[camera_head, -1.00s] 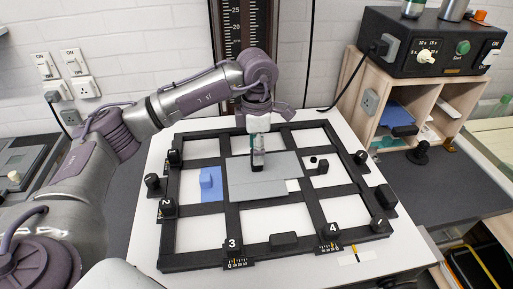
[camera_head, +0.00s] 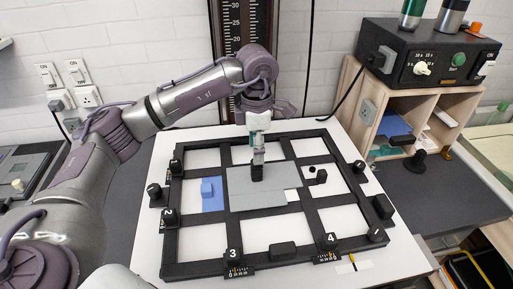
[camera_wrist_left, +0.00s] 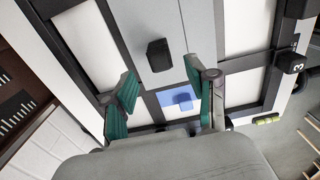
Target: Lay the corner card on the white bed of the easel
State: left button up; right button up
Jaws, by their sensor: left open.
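The black easel frame (camera_head: 203,270) lies on a white base, with white bed (camera_head: 205,240) showing through its openings. Grey card (camera_head: 240,203) covers most of the middle opening and has a black knob (camera_head: 257,174). A blue card (camera_head: 212,205) with a blue knob (camera_head: 207,188) lies in the opening to its left. No label shows which is the corner card. My left gripper (camera_head: 258,158) is over the grey card, near the black knob. In the left wrist view its teal fingers (camera_wrist_left: 167,100) are apart and empty, with the blue knob (camera_wrist_left: 182,98) and black knob (camera_wrist_left: 159,54) visible beyond.
A ruled column (camera_head: 234,60) stands behind the easel. At right, a black timer box (camera_head: 425,60) sits on a wooden shelf unit (camera_head: 368,85). Black numbered knobs (camera_head: 233,254) edge the frame. A small black knob (camera_head: 321,176) stands in the right opening.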

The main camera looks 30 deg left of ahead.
pick_arm(q)
jog(key=shift+r+p, duration=0.95)
jog(key=shift+r, duration=0.9)
notch_tip(320, 180, up, 12)
jog(key=shift+f, duration=0.1)
dwell(0.4)
